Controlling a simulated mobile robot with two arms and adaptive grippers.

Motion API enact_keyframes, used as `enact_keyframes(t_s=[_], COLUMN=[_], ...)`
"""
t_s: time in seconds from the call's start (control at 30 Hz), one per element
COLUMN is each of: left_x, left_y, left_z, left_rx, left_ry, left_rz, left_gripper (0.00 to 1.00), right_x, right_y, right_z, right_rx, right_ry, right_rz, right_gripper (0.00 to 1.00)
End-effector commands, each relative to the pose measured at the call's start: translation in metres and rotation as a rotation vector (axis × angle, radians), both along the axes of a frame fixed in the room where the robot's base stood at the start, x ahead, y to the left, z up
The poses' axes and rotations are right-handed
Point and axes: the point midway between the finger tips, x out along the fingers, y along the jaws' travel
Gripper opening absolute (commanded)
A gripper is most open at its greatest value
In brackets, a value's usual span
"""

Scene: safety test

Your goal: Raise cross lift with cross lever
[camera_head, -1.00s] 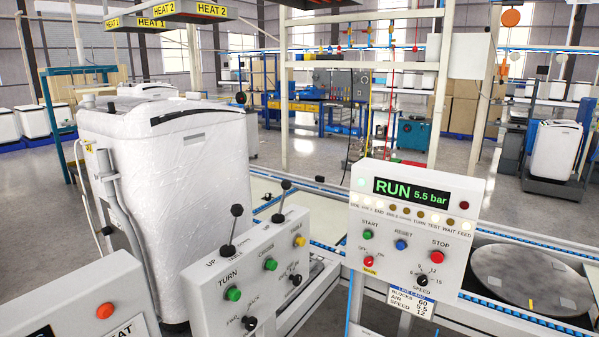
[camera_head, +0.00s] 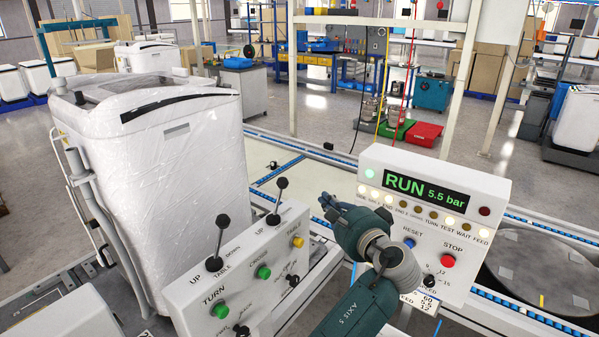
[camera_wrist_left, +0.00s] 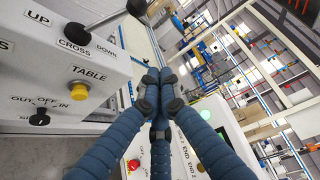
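The cross lever is the farther of two black-knobbed levers on the white control box; its knob (camera_head: 282,183) stands up in the head view. In the left wrist view the lever (camera_wrist_left: 105,18) is at upper left, beside the label UP CROSS DOWN. My left gripper (camera_head: 330,203) is to the right of this lever, apart from it, above the gap between the two control boxes. In the left wrist view its blue fingers (camera_wrist_left: 157,92) meet at the tips with nothing between them. I cannot tell which part is the cross lift. My right gripper is not in view.
The nearer lever (camera_head: 223,221) stands left of the cross lever. The RUN 5.5 bar panel (camera_head: 430,215) is right behind my left wrist, partly hidden by it. A wrapped white tub (camera_head: 180,150) stands at left. A conveyor (camera_head: 265,160) lies behind the boxes.

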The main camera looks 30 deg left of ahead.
Motion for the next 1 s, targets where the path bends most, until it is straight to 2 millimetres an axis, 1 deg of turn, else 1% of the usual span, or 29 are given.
enact_keyframes(t_s=[0.03, 0.1, 0.23, 0.43, 0.57, 0.67, 1.0], left_x=[-0.002, -0.004, -0.004, -0.003, 0.002, 0.010, 0.047], left_y=[0.001, 0.002, 0.002, 0.003, 0.010, 0.023, 0.077], left_z=[0.009, 0.014, 0.014, 0.014, 0.015, 0.015, 0.008], left_rx=[0.004, 0.009, 0.010, 0.010, 0.012, 0.012, 0.012], left_ry=[-0.008, -0.012, -0.013, -0.013, -0.012, -0.010, -0.010], left_rz=[0.009, 0.017, 0.019, 0.018, 0.018, 0.020, 0.019], left_gripper=[0.00, 0.00, 0.00, 0.00, 0.00, 0.00, 0.00], right_x=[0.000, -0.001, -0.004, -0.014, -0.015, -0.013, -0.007], right_y=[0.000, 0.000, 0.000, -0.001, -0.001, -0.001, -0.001], right_z=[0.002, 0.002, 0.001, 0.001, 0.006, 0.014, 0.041], right_rx=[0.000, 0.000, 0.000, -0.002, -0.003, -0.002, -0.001], right_ry=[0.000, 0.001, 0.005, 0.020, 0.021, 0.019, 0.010], right_rz=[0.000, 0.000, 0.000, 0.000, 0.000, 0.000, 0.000], right_gripper=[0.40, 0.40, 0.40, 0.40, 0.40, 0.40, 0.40])
